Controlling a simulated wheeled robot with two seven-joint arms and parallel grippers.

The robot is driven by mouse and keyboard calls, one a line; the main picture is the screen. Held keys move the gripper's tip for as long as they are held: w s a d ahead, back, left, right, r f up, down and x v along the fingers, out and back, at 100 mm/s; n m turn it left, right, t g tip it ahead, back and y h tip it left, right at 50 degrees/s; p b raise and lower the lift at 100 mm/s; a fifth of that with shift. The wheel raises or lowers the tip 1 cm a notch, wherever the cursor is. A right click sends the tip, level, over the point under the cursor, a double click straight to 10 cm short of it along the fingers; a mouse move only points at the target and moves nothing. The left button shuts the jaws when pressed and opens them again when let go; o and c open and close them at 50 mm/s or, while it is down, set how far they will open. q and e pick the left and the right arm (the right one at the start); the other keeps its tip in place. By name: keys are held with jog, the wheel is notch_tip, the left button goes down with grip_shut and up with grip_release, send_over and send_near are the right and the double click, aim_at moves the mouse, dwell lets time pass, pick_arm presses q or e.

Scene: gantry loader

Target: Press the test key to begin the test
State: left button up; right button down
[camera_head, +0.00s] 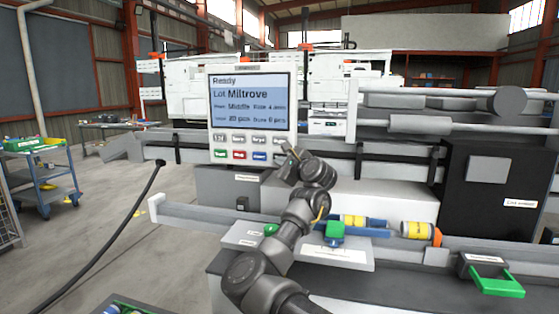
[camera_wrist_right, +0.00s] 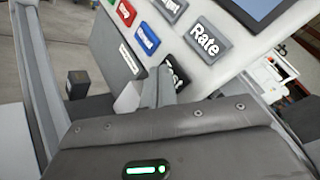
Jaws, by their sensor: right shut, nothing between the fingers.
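The control panel (camera_head: 203,115) stands at the centre of the head view, its screen (camera_head: 248,100) reading "Ready" and "Lot Miltrove". Below the screen are two rows of keys; the lower row has green, red and blue ones. In the right wrist view the dark test key (camera_wrist_right: 174,84) shows only its last letters, partly hidden behind my fingers. My right gripper (camera_head: 287,151) is shut and empty at the panel's lower right corner; its tips (camera_wrist_right: 158,84) are close to the test key. I cannot tell whether they touch it. My left gripper is out of view.
The Rate key (camera_wrist_right: 207,40) is just above the tips, and the blue key (camera_wrist_right: 145,39) is up and left. Below the panel is a rail with yellow-and-blue cylinders (camera_head: 417,230). A black cabinet (camera_head: 488,185) stands right. A blue cart (camera_head: 40,175) stands left on open floor.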

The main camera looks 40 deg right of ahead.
jog(key=shift+w+d, duration=0.25)
jog(key=shift+d, duration=0.25)
dwell(0.7)
jog(key=shift+a, duration=0.15)
jog(key=shift+s+a+b, duration=0.4)
jog(key=shift+a+b, duration=0.05)
jog(key=shift+a, duration=0.1)
jog(key=shift+s+a+b, duration=0.25)
jog(key=shift+s+a, duration=0.5)
jog(key=shift+a, duration=0.3)
jog(key=shift+s+a+b, duration=0.25)
jog(key=shift+s+a, duration=0.45)
jog(key=shift+a, duration=0.3)
